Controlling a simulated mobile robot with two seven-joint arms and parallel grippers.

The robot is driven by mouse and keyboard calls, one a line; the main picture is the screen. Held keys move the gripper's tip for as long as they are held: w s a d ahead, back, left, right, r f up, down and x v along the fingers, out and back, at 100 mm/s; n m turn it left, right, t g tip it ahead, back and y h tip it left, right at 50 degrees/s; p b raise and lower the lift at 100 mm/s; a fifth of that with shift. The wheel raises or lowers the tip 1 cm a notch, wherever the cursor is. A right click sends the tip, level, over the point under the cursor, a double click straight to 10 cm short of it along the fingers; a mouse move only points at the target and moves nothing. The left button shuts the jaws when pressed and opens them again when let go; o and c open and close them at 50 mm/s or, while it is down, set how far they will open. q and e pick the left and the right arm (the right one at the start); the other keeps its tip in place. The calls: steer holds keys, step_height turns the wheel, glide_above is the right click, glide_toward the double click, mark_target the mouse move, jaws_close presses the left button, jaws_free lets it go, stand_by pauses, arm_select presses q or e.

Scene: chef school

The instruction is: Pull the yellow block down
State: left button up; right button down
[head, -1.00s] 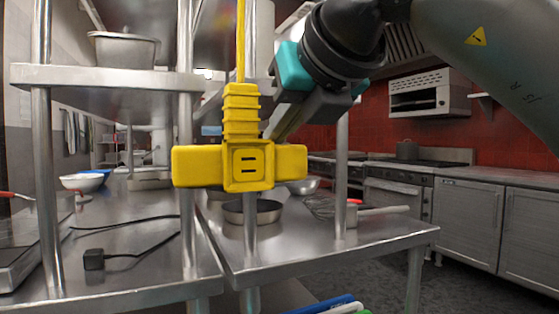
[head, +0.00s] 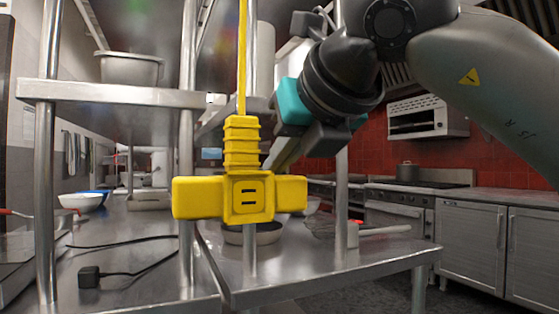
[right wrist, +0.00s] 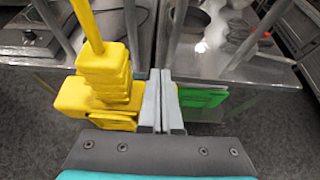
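The yellow block (head: 248,196) is a cross-shaped outlet box with a ribbed neck, hanging upright on a yellow cord in the middle of the head view. In the right wrist view the block (right wrist: 100,92) is just left of the fingers. My right gripper (head: 276,160) reaches down from the upper right to behind the block's neck and right arm. The gripper's fingers (right wrist: 161,128) are together beside the block, with no block part visible between them. Their tips are partly hidden in the head view, and contact is unclear. My left gripper is not in view.
A steel shelf rack and worktable (head: 330,270) stand behind the block, with a shallow pan (head: 252,233) and a whisk (head: 322,228) on top. A power adapter (head: 89,276) lies on the left counter. A green object (right wrist: 203,97) is right of the fingers.

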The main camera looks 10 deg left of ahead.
steer(key=shift+f+b, duration=0.45)
steer(key=shift+f, duration=0.15)
steer(key=shift+r+p, duration=2.25)
steer(key=shift+r, duration=0.8)
steer(key=shift+s+d, duration=0.15)
steer(key=shift+s, duration=0.05)
steer(key=f+b+v, duration=0.1)
steer(key=b+v, duration=0.1)
steer(key=v, duration=0.5)
steer(key=shift+s+d+f, duration=0.15)
steer(key=shift+s+d, duration=0.25)
steer(key=shift+s, duration=0.15)
